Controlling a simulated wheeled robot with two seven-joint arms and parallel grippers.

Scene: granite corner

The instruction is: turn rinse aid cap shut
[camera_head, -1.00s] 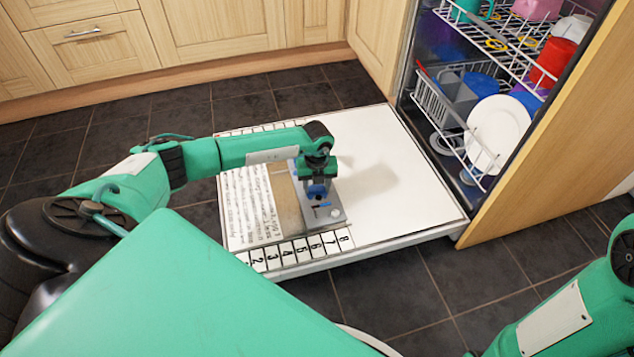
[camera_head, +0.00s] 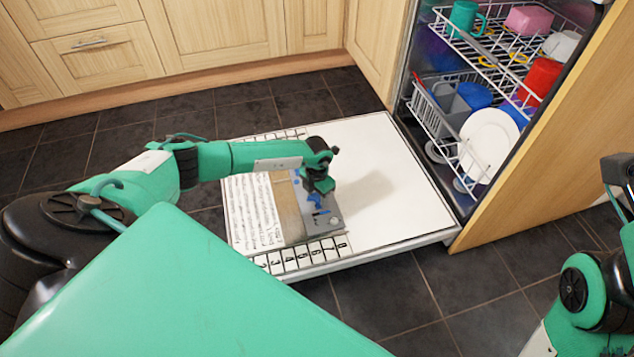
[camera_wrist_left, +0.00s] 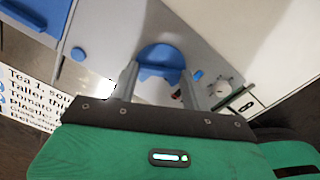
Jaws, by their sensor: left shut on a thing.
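The rinse aid cap is a blue round knob (camera_wrist_left: 160,60) on the grey dispenser panel (camera_head: 330,222), which is set in the open dishwasher door. In the left wrist view the cap sits between the two grey fingers of my left gripper (camera_wrist_left: 159,88). The left gripper (camera_head: 317,199) reaches down to the panel from the left and is shut on the cap. In the head view the gripper partly hides the cap. My right arm shows at the right edge, but its gripper is not in view.
The dishwasher door (camera_head: 385,200) lies flat, with a printed label (camera_head: 255,208) on its left part. The racks (camera_head: 475,100) hold a white plate (camera_head: 489,143), a green mug (camera_head: 466,17) and other dishes. Wooden cabinets (camera_head: 220,40) stand behind. Dark tiled floor (camera_head: 385,300) lies in front.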

